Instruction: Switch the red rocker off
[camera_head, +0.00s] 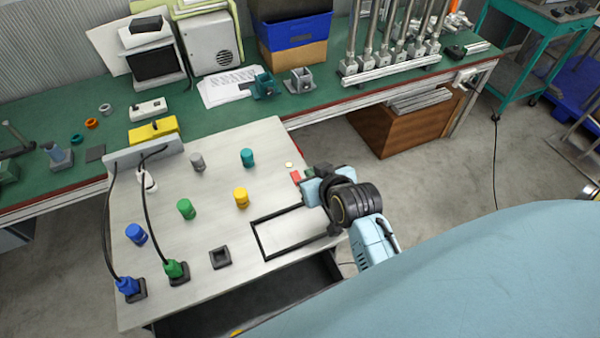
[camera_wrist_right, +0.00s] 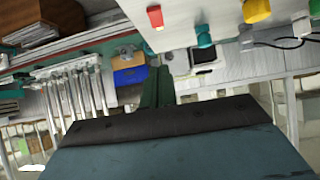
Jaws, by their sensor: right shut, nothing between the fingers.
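The red rocker (camera_head: 296,176) is a small red piece near the right edge of the pale panel (camera_head: 215,245), partly hidden by my right gripper. It also shows in the right wrist view (camera_wrist_right: 155,17) at the top, on the white panel. I cannot tell which way it is tilted. My right gripper (camera_head: 308,186) is shut and empty, right beside the rocker in the head view; whether it touches is unclear. My left gripper is not in view.
The panel carries teal (camera_head: 247,157), yellow (camera_head: 241,197), green (camera_head: 186,208) and blue (camera_head: 136,234) knobs. Black cables run to a blue plug (camera_head: 128,287) and a green plug (camera_head: 175,270). A green workbench (camera_head: 300,103) stands behind. An open drawer (camera_head: 240,305) lies below the panel.

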